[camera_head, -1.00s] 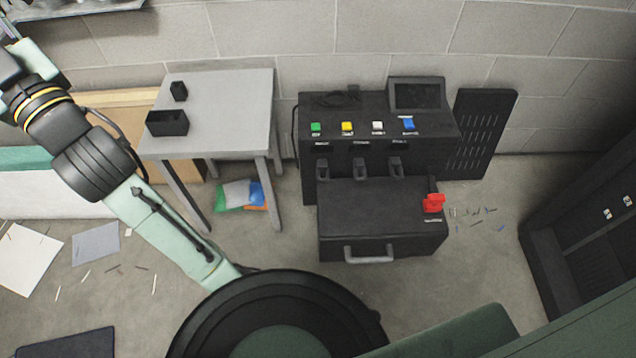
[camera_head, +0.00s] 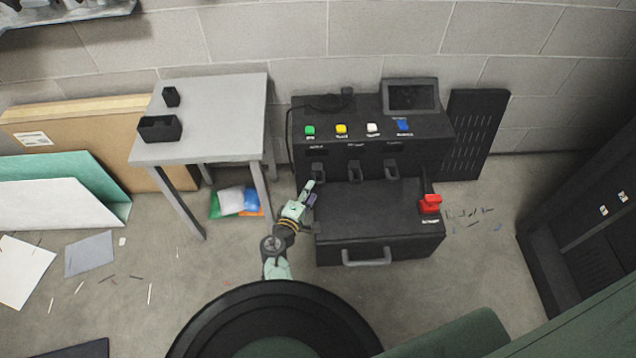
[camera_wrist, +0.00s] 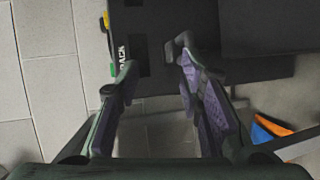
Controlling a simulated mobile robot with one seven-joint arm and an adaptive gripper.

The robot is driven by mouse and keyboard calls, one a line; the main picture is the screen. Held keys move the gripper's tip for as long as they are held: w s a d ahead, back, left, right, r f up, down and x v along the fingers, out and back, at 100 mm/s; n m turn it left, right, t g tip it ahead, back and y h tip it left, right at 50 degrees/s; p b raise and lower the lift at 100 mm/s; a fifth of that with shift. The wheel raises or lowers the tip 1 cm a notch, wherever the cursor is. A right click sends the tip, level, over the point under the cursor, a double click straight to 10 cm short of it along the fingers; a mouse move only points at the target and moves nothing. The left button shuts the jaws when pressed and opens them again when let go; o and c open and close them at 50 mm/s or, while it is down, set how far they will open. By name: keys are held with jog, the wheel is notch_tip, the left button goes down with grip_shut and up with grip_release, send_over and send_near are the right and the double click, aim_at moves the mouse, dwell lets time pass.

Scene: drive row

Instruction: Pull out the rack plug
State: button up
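The leftmost plug (camera_head: 317,171) is below the green button. My gripper (camera_head: 311,188) is close in front of it, at the machine's left side. In the wrist view a "RACK" label (camera_wrist: 121,58) shows beside the green button. My gripper (camera_wrist: 157,74) is open there, its fingers apart. A small dark hooked piece (camera_wrist: 173,46) shows by the right fingertip, apparently the plug. I cannot tell whether a finger touches it.
A red switch (camera_head: 430,204) stands at the right of the machine's lower box (camera_head: 375,225). A grey table (camera_head: 215,105) with two small black boxes stands to the left. Coloured bags (camera_head: 237,201) lie beneath it. A dark cabinet (camera_head: 590,200) is at the right.

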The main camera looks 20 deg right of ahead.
aim_at(318, 183)
notch_tip(318, 183, down, 4)
jog(key=s+a+n, duration=0.1)
jog(key=s+n, duration=0.1)
jog(key=shift+y, duration=0.3)
jog(key=b+x, duration=0.1)
jog(key=x, duration=0.2)
jog(key=b+x, duration=0.1)
jog(key=x, duration=0.6)
jog(key=shift+w+d+r+b, duration=0.15)
jog(key=shift+w+r+b, duration=0.05)
jog(key=shift+w+b, duration=0.25)
jog(key=c, duration=0.6)
grip_shut()
jog(key=shift+s+f, duration=0.1)
jog(key=shift+f, duration=0.05)
